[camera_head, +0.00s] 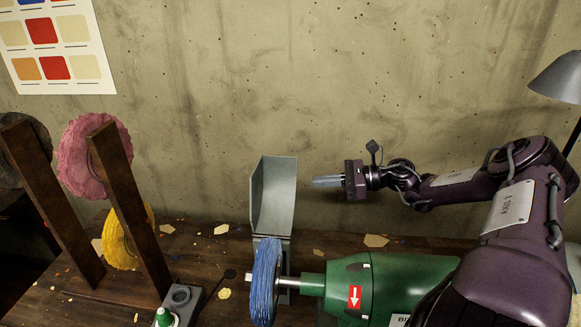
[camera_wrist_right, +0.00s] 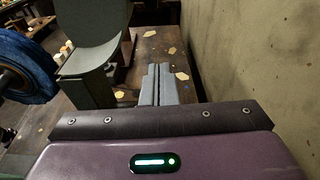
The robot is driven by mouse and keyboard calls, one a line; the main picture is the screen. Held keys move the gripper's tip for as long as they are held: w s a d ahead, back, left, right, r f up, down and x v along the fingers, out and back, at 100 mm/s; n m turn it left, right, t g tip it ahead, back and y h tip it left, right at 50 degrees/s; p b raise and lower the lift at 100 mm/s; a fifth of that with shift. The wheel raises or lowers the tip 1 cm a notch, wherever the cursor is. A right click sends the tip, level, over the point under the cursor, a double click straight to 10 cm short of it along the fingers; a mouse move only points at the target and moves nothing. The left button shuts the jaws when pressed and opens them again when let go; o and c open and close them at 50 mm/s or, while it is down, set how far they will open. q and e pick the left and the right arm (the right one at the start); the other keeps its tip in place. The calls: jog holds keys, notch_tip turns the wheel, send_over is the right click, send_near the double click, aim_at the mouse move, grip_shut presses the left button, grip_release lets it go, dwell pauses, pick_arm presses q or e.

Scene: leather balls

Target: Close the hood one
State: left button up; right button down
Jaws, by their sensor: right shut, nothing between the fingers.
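The grey metal hood (camera_head: 273,195) stands tilted up behind the blue wheel (camera_head: 264,283) on the green machine (camera_head: 385,285). In the right wrist view the hood (camera_wrist_right: 92,40) is at the upper left, ahead of the fingers, with the blue wheel (camera_wrist_right: 27,68) beside it. My right gripper (camera_head: 326,182) is shut and empty, to the right of the hood and apart from it, pointing left. Its closed fingers (camera_wrist_right: 158,84) also show in the right wrist view. My left gripper is not in view.
A wooden rack (camera_head: 130,210) with pink (camera_head: 88,150) and yellow (camera_head: 122,240) wheels stands at the left. Leather scraps lie on the wooden bench (camera_head: 205,250). A concrete wall (camera_head: 330,80) is close behind. A lamp (camera_head: 560,78) stands at the right.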

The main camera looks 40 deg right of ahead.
aim_at(289, 171)
pick_arm(q)
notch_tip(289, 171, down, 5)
jog(key=b, duration=0.5)
pick_arm(e)
jog(key=w+a+p, duration=0.1)
jog(key=w+a, duration=0.1)
jog(key=w+a+r+p, duration=0.1)
jog(key=w+a, duration=0.1)
jog(key=w+a+p, duration=0.1)
jog(key=w+a, duration=0.1)
jog(key=w, duration=0.1)
jog(key=shift+w+a+r+p, duration=0.1)
jog(key=shift+r+p, duration=0.15)
jog(key=shift+p, duration=0.15)
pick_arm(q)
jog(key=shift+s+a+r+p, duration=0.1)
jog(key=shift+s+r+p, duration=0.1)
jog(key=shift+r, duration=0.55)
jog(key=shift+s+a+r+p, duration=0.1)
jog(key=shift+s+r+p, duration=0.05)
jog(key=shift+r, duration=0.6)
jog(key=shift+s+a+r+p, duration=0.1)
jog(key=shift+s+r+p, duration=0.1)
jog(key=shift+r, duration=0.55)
pick_arm(e)
jog(key=shift+r, duration=0.45)
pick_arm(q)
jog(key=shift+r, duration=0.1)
pick_arm(e)
jog(key=shift+r, duration=0.15)
